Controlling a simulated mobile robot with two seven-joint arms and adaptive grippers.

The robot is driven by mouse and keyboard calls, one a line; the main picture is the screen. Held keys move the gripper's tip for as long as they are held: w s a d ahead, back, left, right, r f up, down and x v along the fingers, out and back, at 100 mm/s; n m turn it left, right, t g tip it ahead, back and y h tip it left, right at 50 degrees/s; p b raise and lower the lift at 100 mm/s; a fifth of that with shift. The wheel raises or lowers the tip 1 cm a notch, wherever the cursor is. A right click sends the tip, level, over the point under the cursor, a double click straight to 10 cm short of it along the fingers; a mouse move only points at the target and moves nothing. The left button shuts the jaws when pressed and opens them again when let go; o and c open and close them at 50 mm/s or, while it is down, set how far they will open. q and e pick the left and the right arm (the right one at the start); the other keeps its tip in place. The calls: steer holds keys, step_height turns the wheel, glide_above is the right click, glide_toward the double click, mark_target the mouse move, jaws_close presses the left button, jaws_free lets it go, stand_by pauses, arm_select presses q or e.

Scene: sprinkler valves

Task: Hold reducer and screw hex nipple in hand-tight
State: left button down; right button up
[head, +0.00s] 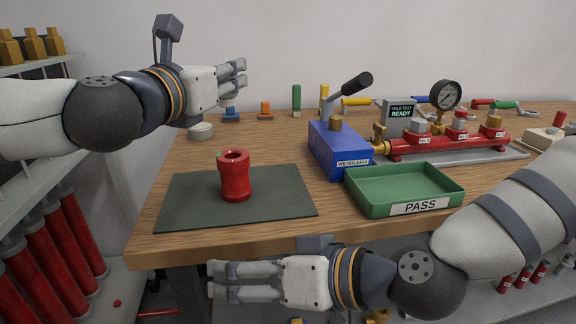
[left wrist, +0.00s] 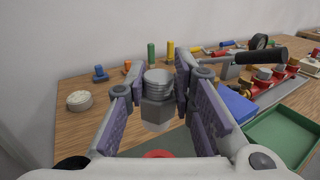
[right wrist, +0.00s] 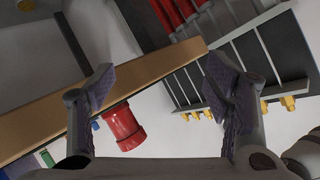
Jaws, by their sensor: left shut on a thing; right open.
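The red reducer (head: 235,178) stands upright on the dark green mat (head: 285,203). It also shows between the fingers in the right wrist view (right wrist: 124,128), and its edge shows low in the left wrist view (left wrist: 158,154). My left gripper (head: 240,80) is raised above the table, above the reducer's level. It is shut on the grey hex nipple (left wrist: 157,96), whose threaded end points up in the left wrist view. The nipple is not clear in the head view. My right gripper (head: 214,280) is open and empty, in front of the table's front edge and lower than the reducer.
A blue block with a black-handled lever (head: 335,155) and a green PASS tray (head: 370,206) stand right of the mat. A red manifold with a gauge (head: 450,142) is behind. A round tin (head: 201,131) and small coloured tools line the back. Shelves stand at left.

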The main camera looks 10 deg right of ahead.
step_height(320, 180, up, 6)
steer(key=w+f+t, duration=0.1)
steer(key=w, duration=0.1)
steer(key=n+y, duration=0.1)
steer(key=n, duration=0.3)
glide_toward(235, 177)
steer(key=s+a, duration=0.1)
steer(key=a+f, duration=0.1)
steer(key=a, duration=0.1)
steer(key=shift+s+f, duration=0.2)
steer(key=shift+s, duration=0.15)
steer(key=w+d+n, duration=0.1)
steer(key=w+d, duration=0.1)
steer(key=w+d+r+n, duration=0.1)
steer(key=w+d+n, duration=0.1)
steer(key=shift+d+r+g, duration=0.15)
steer(key=shift+d+g, duration=0.05)
steer(key=shift+g, duration=0.2)
steer(key=x, duration=1.2)
steer(key=shift+d, duration=0.1)
steer(key=c, duration=1.7)
steer(key=o, duration=0.8)
steer(key=c, duration=0.5)
steer(key=shift+s, duration=0.1)
